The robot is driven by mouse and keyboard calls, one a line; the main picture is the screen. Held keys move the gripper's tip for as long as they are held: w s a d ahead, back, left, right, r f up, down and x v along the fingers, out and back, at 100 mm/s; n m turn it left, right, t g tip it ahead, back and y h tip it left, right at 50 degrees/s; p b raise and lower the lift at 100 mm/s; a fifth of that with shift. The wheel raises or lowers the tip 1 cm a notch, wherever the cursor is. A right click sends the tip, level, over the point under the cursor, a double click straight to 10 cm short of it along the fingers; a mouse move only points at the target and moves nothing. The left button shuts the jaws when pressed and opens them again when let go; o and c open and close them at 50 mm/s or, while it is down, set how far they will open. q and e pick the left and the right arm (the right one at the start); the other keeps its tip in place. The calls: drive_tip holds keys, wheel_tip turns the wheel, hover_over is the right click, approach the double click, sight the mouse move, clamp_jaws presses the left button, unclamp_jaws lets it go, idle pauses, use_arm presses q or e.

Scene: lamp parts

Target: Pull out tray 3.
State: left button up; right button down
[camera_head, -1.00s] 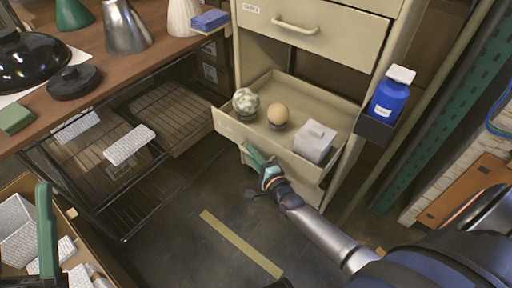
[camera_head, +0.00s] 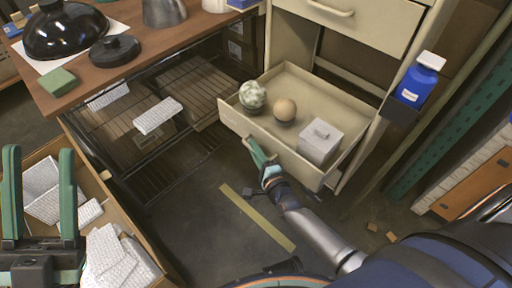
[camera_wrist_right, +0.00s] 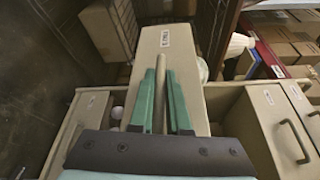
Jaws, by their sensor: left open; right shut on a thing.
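The tray (camera_head: 350,85) is a beige drawer standing well out of the cabinet (camera_head: 372,20), below a shut drawer. It holds a marbled green-white ball (camera_head: 252,96), a tan ball (camera_head: 285,110) and a pale grey box (camera_head: 320,142). My right gripper (camera_head: 257,150) is shut on the bar handle (camera_wrist_right: 161,92) at the tray's front. The right wrist view shows the handle between the two green fingers and a small label on the front (camera_wrist_right: 164,38), too small to read. My left gripper (camera_head: 39,152) is open and empty at the lower left.
A blue bottle (camera_head: 416,82) stands in a holder on the cabinet's right side. A wooden bench (camera_head: 128,50) with lamp parts and a wire rack (camera_head: 165,172) are to the left. A cardboard box (camera_head: 125,215) is at lower left. The floor before the tray is open.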

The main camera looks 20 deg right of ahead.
drive_tip(key=c, duration=0.9)
unclamp_jaws()
use_arm(q)
drive_tip(key=shift+s+r, duration=0.15)
use_arm(e)
drive_tip(key=shift+s, duration=0.15)
